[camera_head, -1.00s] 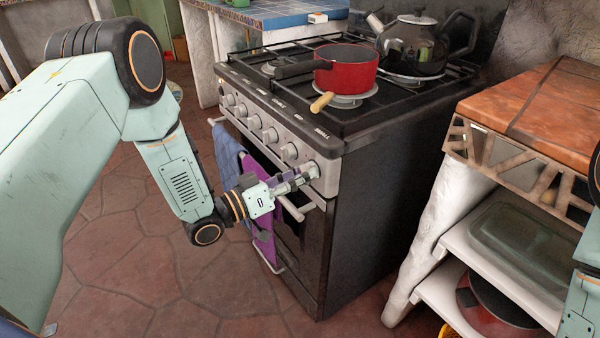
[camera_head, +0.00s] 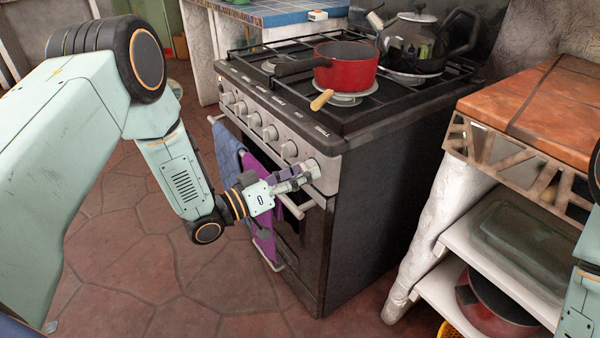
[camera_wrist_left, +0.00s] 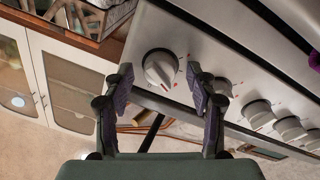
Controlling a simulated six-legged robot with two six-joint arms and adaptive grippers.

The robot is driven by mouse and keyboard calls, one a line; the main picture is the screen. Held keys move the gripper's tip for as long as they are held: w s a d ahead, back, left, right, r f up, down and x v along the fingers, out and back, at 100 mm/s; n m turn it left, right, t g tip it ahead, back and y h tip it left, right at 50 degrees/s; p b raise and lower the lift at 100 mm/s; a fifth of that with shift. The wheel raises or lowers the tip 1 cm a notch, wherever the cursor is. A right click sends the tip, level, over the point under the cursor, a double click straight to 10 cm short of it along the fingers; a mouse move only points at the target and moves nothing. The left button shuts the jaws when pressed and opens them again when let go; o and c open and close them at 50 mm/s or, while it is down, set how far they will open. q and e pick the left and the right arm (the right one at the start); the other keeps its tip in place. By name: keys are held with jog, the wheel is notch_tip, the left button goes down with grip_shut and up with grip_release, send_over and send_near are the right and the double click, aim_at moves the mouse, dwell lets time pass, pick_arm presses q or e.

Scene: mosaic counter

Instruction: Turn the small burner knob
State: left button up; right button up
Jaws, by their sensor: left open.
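The stove (camera_head: 385,190) has a row of round knobs along its silver front panel. The small burner knob (camera_wrist_left: 159,69) is the end one, nearest the stove's right front corner, by the word "SMALL" in the head view. In the left wrist view it is a white knob with a raised grip bar and red marks around it. My left gripper (camera_head: 301,179) is open in front of this knob. In the wrist view its two fingers stand on either side of the knob; I cannot tell whether they touch it. My right gripper is out of view.
A red pot (camera_head: 345,67) and a dark kettle (camera_head: 412,45) stand on the stove top. A blue towel (camera_head: 229,150) and a purple towel (camera_head: 264,240) hang on the oven handle below my left gripper. A tiled counter (camera_head: 540,105) stands at the right.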

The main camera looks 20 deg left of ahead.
pick_arm(q)
jog(key=v, duration=1.2)
dwell(0.3)
jog(key=shift+c, duration=0.4)
grip_shut()
dwell(1.3)
